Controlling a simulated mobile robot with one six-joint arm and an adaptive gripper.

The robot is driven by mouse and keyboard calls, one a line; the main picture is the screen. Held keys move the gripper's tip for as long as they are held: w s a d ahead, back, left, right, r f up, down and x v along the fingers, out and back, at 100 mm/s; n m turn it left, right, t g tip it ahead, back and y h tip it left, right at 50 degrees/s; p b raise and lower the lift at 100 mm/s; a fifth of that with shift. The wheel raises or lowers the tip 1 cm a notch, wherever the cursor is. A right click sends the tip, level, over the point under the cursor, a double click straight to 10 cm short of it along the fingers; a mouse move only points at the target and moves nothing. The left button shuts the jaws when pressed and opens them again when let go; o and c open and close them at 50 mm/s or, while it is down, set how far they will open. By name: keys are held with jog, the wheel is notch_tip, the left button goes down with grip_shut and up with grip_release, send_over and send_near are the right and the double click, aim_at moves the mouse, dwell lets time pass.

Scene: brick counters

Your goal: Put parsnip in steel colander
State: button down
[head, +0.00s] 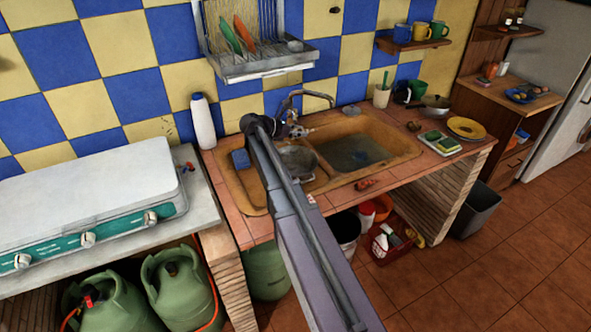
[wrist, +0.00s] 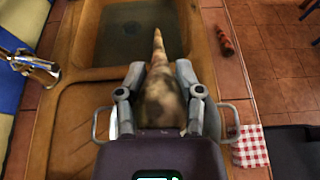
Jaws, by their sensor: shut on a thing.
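In the wrist view, the parsnip (wrist: 159,92), pale brown with a tapering tip pointing away, is between the two fingers of my gripper (wrist: 160,78), which is shut on it. The steel colander (head: 299,160) shows in the head view at the sink, partly hidden behind my arm. In the wrist view, wire handles, likely the colander's (wrist: 231,121), stick out on both sides of my gripper, with the bowl hidden beneath it. I cannot tell how high the parsnip is above the colander. In the head view, the parsnip is not clearly visible.
The brown sink (head: 405,147) holds a basin of water, with a tap (head: 318,95) behind. A reddish-brown item (head: 366,184) and a checkered cloth (wrist: 250,146) lie at the front edge. A white bottle (head: 203,121) stands left, yellow plates (head: 466,127) right.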

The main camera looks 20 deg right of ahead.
jog(key=shift+f+b, duration=2.55)
jog(key=shift+f, duration=0.15)
jog(key=shift+c, duration=0.8)
grip_release()
